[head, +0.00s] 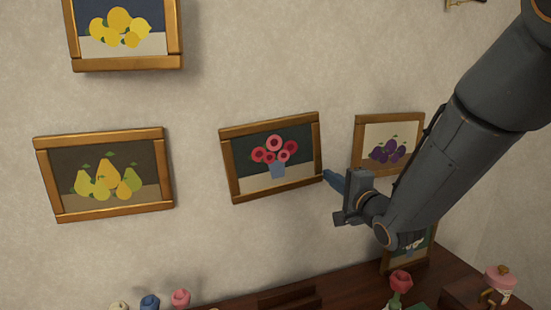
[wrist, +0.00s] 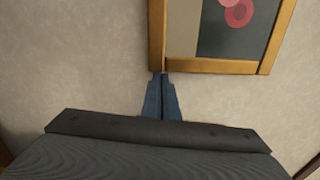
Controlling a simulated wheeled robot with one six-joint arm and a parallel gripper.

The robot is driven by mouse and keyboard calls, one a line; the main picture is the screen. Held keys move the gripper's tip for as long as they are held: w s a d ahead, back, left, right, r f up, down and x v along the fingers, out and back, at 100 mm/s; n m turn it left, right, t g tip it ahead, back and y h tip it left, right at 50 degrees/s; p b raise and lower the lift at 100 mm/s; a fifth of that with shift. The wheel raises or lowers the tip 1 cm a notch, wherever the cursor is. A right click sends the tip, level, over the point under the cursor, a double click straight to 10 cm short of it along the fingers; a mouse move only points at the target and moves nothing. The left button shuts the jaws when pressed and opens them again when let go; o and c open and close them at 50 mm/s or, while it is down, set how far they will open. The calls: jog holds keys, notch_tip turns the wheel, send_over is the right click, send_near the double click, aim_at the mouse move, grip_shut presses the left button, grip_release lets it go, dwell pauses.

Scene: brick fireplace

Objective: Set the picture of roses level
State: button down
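The picture of roses (head: 268,158) hangs on the wall in the middle of the head view, red and pink flowers in a blue vase inside a wooden frame. It is tilted, its right side higher than its left. Part of its frame and a flower show at the top of the wrist view (wrist: 215,66). My gripper (head: 328,176) is at the frame's lower right corner in the head view. In the wrist view its blue fingers (wrist: 163,78) are together with nothing seen between them, tips at a frame corner. I cannot tell whether they touch it.
A pear picture (head: 105,175) hangs to the left, a lemon picture (head: 125,35) above left, and a plum picture (head: 388,142) close on the right, partly behind my arm. Below, a dark wooden shelf (head: 345,290) holds flowers, a small frame (head: 396,262) and a pink-topped object (head: 500,279).

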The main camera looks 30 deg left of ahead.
jog(key=shift+s+a, duration=0.55)
jog(key=shift+s, duration=0.1)
dwell(0.8)
jog(key=shift+w+d, duration=0.7)
jog(key=shift+w, duration=0.1)
jog(key=p+v, duration=0.1)
jog(key=v, duration=0.7)
dwell(0.4)
dwell(0.4)
